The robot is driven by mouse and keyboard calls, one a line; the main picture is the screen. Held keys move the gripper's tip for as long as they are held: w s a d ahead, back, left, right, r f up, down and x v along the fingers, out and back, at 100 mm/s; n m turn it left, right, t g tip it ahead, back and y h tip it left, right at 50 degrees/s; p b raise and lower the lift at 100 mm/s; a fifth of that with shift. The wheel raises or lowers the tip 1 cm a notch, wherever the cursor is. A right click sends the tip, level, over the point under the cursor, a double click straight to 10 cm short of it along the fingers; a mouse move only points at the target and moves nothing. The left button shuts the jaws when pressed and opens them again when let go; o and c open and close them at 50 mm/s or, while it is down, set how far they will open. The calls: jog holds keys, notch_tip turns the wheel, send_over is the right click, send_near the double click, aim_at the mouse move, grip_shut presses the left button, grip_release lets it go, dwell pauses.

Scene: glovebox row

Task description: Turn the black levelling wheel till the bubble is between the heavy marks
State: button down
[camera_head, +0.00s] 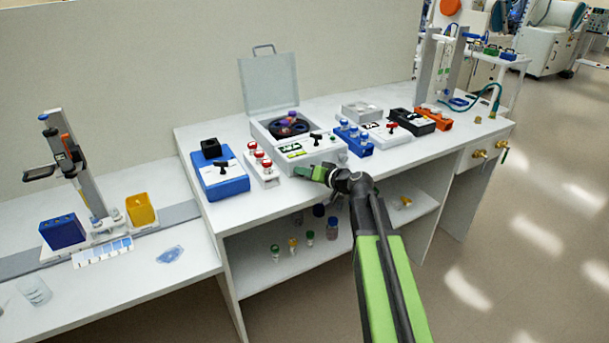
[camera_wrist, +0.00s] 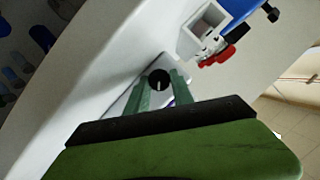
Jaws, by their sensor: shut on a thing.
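The black levelling wheel (camera_wrist: 158,79) shows in the wrist view as a small dark disc with a pale line on it. My gripper (camera_wrist: 160,88) has its two green fingers on either side of the wheel and is shut on it. In the head view my gripper (camera_head: 300,171) is at the front of the white centrifuge-like unit (camera_head: 320,154) and hides the wheel there. The unit's grey lid (camera_head: 268,83) stands open behind a dark rotor (camera_head: 288,128). A green-and-white panel (camera_head: 292,148) is on its front. I cannot make out the bubble or the heavy marks.
A white rack with red-capped vials (camera_head: 263,168) and a blue box (camera_head: 219,178) stand left of the unit. A blue rack (camera_head: 354,140) stands to its right. Bottles (camera_head: 332,228) stand on the shelf below. The bench's front strip (camera_head: 262,203) is clear.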

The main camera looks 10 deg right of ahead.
jog(key=shift+f+m+y, duration=0.1)
jog(key=shift+m+y, duration=0.2)
jog(key=shift+m, duration=0.1)
dwell(0.3)
jog(key=c, duration=1.1)
grip_release()
jog(key=shift+d, duration=0.1)
